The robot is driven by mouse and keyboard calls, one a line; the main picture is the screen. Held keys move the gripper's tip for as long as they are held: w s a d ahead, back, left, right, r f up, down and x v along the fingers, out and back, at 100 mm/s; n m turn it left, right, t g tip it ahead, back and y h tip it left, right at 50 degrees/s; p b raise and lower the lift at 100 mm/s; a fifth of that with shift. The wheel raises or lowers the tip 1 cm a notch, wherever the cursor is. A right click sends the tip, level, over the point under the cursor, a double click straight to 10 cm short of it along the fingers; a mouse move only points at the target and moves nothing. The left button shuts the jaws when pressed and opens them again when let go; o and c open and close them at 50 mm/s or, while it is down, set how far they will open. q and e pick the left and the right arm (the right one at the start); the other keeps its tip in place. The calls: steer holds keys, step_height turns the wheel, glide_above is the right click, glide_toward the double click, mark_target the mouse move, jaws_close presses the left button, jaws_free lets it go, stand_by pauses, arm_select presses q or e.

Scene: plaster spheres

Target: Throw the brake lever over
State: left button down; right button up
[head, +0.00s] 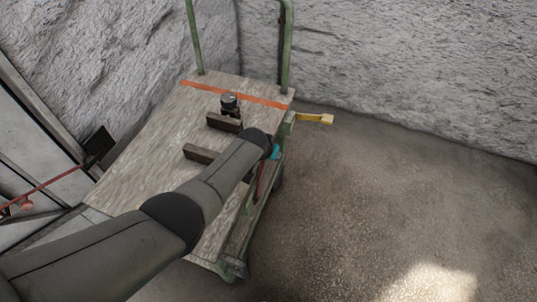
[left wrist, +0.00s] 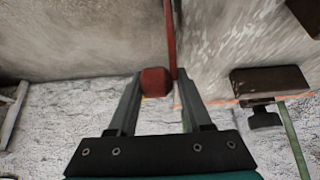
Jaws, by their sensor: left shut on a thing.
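The brake lever is a red bar with a rounded red knob (left wrist: 155,82) at its end. In the left wrist view the bar runs up from the knob to the top edge. In the head view a short red stretch of the lever (head: 262,179) shows at the cart's right side, below my forearm. My left gripper (left wrist: 159,88) is shut on the knob, which sits between its two fingers. In the head view only its teal part (head: 273,151) shows past the dark wrist; the fingers are hidden. My right gripper is not in view.
The cart (head: 150,150) has a wooden deck, an orange stripe and green uprights. Two dark blocks (head: 224,123) and a small black object (head: 229,103) stand on it. A yellow-ended bar (head: 316,119) juts out right. Rough pale walls stand behind; floor to the right is clear.

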arm_select(q)
steer(key=shift+d+f+g+b, duration=0.3)
steer(key=shift+f+g+b, duration=0.1)
steer(key=shift+f+b, duration=0.15)
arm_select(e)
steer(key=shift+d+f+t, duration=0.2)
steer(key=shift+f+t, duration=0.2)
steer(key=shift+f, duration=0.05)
arm_select(q)
steer(key=shift+w, duration=0.1)
steer(key=c, duration=0.6)
jaws_free()
steer(key=shift+o, duration=0.8)
steer(key=shift+a, duration=0.1)
steer(key=shift+w, duration=0.15)
steer(key=shift+a+r, duration=0.1)
steer(key=shift+r, duration=0.1)
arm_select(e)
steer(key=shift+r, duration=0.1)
